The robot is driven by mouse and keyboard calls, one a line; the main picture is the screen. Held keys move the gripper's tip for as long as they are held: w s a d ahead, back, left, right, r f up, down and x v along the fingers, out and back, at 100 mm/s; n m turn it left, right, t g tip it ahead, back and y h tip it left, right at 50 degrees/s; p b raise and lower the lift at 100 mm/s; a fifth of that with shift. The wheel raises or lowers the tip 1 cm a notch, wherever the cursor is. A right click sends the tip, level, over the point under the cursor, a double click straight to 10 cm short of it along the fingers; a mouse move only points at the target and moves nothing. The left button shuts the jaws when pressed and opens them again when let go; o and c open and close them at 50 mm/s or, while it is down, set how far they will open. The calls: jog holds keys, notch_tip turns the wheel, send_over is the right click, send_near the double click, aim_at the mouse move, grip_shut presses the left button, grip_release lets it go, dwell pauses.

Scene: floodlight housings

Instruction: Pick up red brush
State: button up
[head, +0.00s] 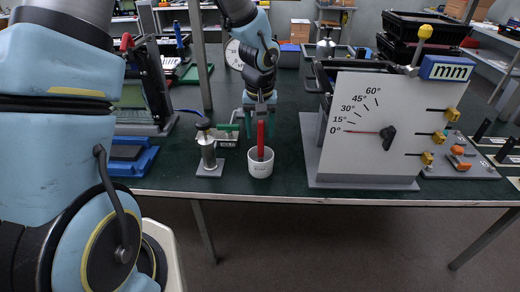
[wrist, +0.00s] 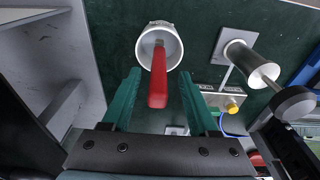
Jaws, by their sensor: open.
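The red brush (head: 261,138) stands upright in a white cup (head: 260,165) near the front edge of the green table. In the wrist view the brush's red handle (wrist: 158,80) points toward the camera, with its lower end inside the cup (wrist: 172,42). My gripper (head: 260,118) is above the cup, around the upper part of the handle in the head view. In the wrist view its two green fingers (wrist: 158,92) are open, one on each side of the handle, with gaps on both sides. The bristles are hidden in the cup.
A metal plunger device (head: 207,148) stands just left of the cup. A large angle-dial panel (head: 385,125) stands to the right. A blue tray (head: 132,158) is further left. The table's front edge (head: 300,196) is close to the cup.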

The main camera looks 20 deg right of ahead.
aim_at(261, 141)
jog(key=shift+w+d+f+p, duration=0.1)
jog(key=shift+f+p, duration=0.15)
jog(key=shift+f, duration=0.85)
jog(key=shift+w+d+f+p, duration=0.1)
jog(key=shift+f+p, duration=0.15)
jog(key=shift+f, duration=0.8)
grip_shut()
